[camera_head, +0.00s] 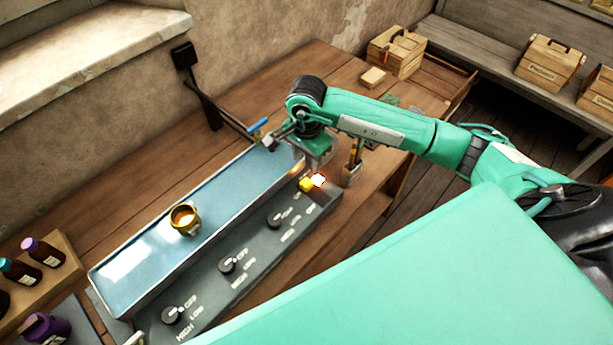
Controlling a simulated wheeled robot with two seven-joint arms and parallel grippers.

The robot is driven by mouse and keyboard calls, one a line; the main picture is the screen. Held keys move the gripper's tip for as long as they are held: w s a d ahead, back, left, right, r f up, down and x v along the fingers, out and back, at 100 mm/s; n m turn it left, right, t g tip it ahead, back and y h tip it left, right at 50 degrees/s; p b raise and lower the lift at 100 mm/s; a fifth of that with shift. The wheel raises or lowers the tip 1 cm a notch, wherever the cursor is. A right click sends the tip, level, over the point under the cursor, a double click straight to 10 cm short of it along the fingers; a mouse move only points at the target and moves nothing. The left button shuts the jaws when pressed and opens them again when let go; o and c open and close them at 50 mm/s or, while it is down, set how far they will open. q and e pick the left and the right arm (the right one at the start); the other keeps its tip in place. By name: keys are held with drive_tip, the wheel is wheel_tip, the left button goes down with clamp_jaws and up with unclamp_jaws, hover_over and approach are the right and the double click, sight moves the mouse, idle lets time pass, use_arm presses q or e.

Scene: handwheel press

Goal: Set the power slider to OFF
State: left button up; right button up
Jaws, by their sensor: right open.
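The grey control panel (205,287) runs along the front of a long blue-topped unit. A small yellow block (306,184), which looks like the power slider, sits at the panel's far right end. A bright glowing spot (318,179) is right beside it. Its ON/OFF marking is too small to read. My right gripper (318,162) is open and points down just above and behind the yellow block. I cannot tell whether it touches the block. My left gripper is not in view.
Black knobs (227,265) marked OFF, LOW and HIGH line the panel. A gold cup (184,219) stands on the blue top (150,255). A blue-tipped lever (258,125) is left of the gripper. A small holder (351,174) stands close right. Bottles (42,252) are far left.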

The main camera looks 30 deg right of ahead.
sight(307, 182)
wheel_tip(307, 182, down, 9)
drive_tip(key=p, duration=0.3)
drive_tip(key=shift+r, duration=0.2)
drive_tip(key=shift+f, duration=0.4)
